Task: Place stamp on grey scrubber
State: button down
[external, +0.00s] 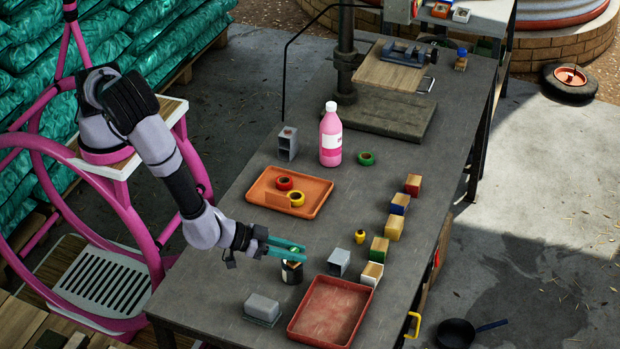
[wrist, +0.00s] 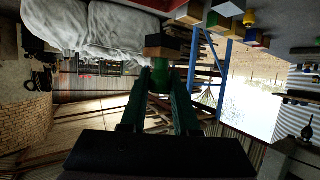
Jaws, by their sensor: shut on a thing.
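My gripper (external: 294,250) is shut on the stamp (external: 291,272), near the front middle of the table in the external view. The stamp has a green handle between the fingers and a dark and pale base below them. The wrist view shows my gripper (wrist: 160,85) gripping the green handle of the stamp (wrist: 163,45), with its wood and black base beyond the fingertips. I cannot tell how far the stamp is from the tabletop. The grey scrubber (external: 263,307) appears to be the grey block lying on the table, nearer the camera and left of the red tray.
An empty red tray (external: 330,310) stands right of the scrubber. A hollow grey block (external: 339,262) and several colour-ended wooden blocks (external: 380,250) stand to the right. An orange tray (external: 272,205) holds tape rolls; a pink bottle (external: 331,140) stands behind. Bare table lies left of the scrubber.

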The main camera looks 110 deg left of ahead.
jog(key=s+d+r, duration=0.1)
jog(key=s+d, duration=0.5)
jog(key=d, duration=0.1)
send_over(261, 302)
notch_tip(261, 302, down, 5)
jog(key=shift+m, duration=0.4)
jog(key=shift+f, duration=2.25)
jog(key=shift+f, duration=0.1)
jog(key=c, duration=0.7)
grip_release()
jog(key=shift+o, duration=0.2)
